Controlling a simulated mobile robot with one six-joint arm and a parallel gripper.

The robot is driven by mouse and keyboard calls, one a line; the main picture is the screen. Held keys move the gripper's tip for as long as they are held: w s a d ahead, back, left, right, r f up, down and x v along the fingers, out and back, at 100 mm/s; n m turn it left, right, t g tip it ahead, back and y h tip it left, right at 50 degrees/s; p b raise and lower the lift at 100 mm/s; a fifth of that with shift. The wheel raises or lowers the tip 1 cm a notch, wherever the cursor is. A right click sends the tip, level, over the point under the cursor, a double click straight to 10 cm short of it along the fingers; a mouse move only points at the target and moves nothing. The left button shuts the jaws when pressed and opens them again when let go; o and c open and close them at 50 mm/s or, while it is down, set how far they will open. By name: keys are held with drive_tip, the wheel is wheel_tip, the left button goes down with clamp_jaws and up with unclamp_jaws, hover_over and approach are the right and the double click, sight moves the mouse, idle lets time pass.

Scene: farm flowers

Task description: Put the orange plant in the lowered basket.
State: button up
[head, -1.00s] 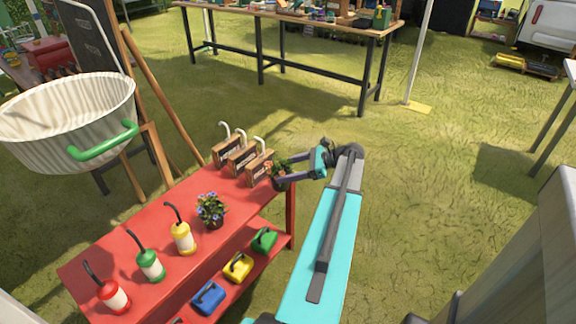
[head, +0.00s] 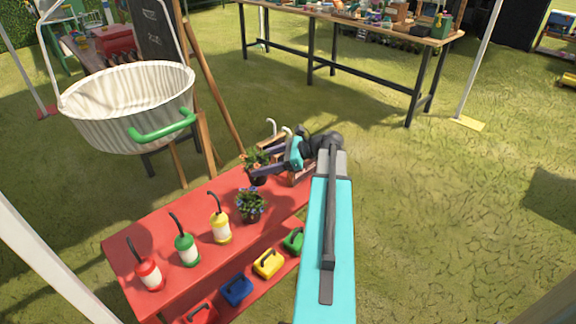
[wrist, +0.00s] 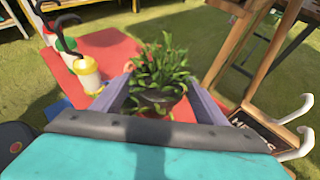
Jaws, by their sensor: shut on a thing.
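The orange plant (head: 257,162), a leafy plant with orange blooms in a dark pot, is held by my gripper (head: 254,176) over the far end of the red table. In the wrist view the plant (wrist: 160,72) sits upright with its dark pot between the two fingers (wrist: 152,102). My gripper is shut on the pot. The lowered basket (head: 128,112), white and ribbed with a green handle, hangs to the left of the gripper, above the table's left side. Its inside shows no contents from here.
On the red table (head: 180,225) stand a blue-flowered plant (head: 250,205) and yellow, green and red pump bottles (head: 221,228). Wooden signs with hooks (wrist: 270,130) are beside my gripper. An easel with a blackboard (head: 152,30) stands behind the basket.

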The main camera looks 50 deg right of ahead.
drive_tip(key=w+a+r+n+g+y, duration=0.1)
drive_tip(key=w+a+r, duration=0.2)
drive_tip(key=a, duration=1)
drive_tip(key=w+a+r+n+y, duration=0.1)
drive_tip(key=w+a+r, duration=0.2)
drive_tip(key=a, duration=1)
drive_tip(key=w+a+r+n+g+y, duration=0.1)
drive_tip(key=w+a+r, duration=0.2)
drive_tip(key=a, duration=1)
drive_tip(key=shift+w+r+n+g, duration=0.3)
drive_tip(key=shift+w+r, duration=0.1)
drive_tip(key=shift+r, duration=0.25)
drive_tip(key=shift+d, duration=0.1)
